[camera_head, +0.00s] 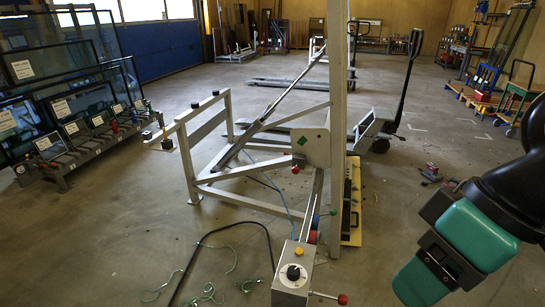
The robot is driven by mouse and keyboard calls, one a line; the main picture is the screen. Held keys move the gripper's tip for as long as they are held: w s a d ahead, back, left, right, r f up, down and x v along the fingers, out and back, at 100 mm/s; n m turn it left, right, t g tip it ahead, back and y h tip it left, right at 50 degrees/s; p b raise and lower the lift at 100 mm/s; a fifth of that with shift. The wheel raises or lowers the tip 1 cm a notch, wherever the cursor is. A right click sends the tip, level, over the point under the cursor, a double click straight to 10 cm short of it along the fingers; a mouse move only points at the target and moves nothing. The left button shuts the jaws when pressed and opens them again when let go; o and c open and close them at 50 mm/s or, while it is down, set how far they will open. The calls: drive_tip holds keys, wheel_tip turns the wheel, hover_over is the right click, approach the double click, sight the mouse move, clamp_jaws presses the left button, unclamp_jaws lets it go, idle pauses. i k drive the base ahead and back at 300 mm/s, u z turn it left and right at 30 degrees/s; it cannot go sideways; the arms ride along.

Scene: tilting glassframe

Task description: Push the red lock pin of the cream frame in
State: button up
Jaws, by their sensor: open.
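The cream frame (338,105) stands upright in the middle, with an upright post, a slanted bar and a low base. A small red knob (295,170) sits at the joint plate (311,145) with a green diamond. Another red piece (312,237) shows lower down, just behind the grey control box. I cannot tell for certain which is the lock pin, or how far it stands out. My gripper (440,265), black and teal, is at the lower right, apart from the frame and the red knobs. Its lower end is cut off by the picture edge and nothing held is visible.
The grey box (294,270) carries a black knob and a red-ended lever (342,299) at the front. A dark hose (270,245) and green cords (208,293) lie on the floor. A glass rack (75,145) stands left, a pallet jack (378,128) behind. Floor between frame and gripper is mostly clear.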

sight(295, 169)
drive_tip(key=k, duration=0.5)
drive_tip(key=u, duration=0.75)
drive_tip(key=i, duration=1.55)
drive_tip(key=z, duration=0.8)
